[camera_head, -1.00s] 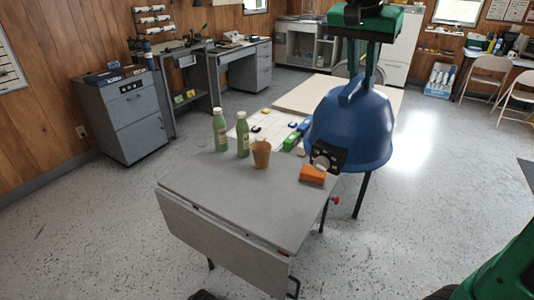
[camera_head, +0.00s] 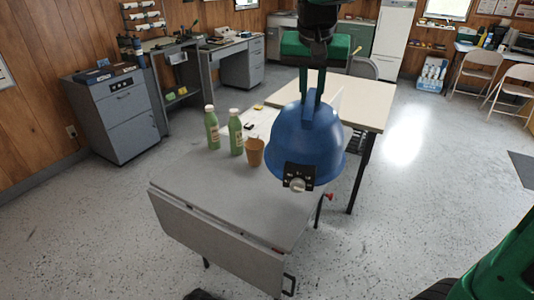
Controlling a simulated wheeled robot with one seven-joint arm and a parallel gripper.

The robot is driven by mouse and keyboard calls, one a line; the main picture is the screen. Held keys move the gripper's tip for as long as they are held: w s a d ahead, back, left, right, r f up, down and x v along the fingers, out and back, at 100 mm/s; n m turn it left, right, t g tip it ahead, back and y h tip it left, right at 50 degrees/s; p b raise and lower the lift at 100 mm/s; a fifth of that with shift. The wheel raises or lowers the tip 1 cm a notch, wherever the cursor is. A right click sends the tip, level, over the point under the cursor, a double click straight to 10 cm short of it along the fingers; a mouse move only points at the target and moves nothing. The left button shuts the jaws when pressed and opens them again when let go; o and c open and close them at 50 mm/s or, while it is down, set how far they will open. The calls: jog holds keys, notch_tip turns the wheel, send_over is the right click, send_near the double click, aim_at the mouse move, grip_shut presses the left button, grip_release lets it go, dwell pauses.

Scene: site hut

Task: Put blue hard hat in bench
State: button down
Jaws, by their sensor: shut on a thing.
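The blue hard hat (camera_head: 298,140) hangs brim down from my gripper (camera_head: 312,98), whose fingers are shut on the ridge at its top. A black piece with a pale knob (camera_head: 298,178) shows at the hat's front brim. In the picture the hat overlaps the right far part of the grey drop-leaf table (camera_head: 210,192); it appears held above it, but the exact gap cannot be told. Which piece of furniture is the bench is not clear; a grey workbench (camera_head: 232,46) stands at the back wall.
Two green bottles (camera_head: 211,128) (camera_head: 235,132) and an orange-brown cup (camera_head: 255,152) stand on the grey table, left of the hat. A pale-topped table (camera_head: 362,98) is behind the hat. A grey cabinet (camera_head: 118,118) stands at left. The grey table's near part is clear.

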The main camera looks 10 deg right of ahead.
aim_at(281, 120)
jog(key=a+f+n, duration=0.1)
jog(key=a, duration=0.1)
jog(key=a+f+n, duration=0.1)
jog(key=a+f, duration=0.1)
jog(key=s+a+f+n+y, duration=0.1)
jog(key=a+f, duration=0.1)
jog(key=a, duration=0.1)
jog(key=shift+a+f, duration=0.1)
jog(key=shift+f, duration=0.15)
jog(key=s+a+f+n+y, duration=0.1)
jog(key=s+a+f+n, duration=0.2)
jog(key=a+f, duration=0.3)
jog(key=w+d+f, duration=0.1)
jog(key=w+f, duration=0.1)
jog(key=w, duration=0.1)
jog(key=w+d+f, duration=0.2)
jog(key=w, duration=0.1)
jog(key=w+d+f, duration=0.2)
jog(key=w, duration=0.2)
jog(key=shift+d, duration=0.15)
jog(key=shift+f, duration=1.9)
jog(key=c, duration=1.6)
grip_release()
jog(key=shift+f, duration=0.1)
jog(key=v, duration=1.2)
jog(key=shift+s+d, duration=0.15)
jog(key=shift+s, duration=0.1)
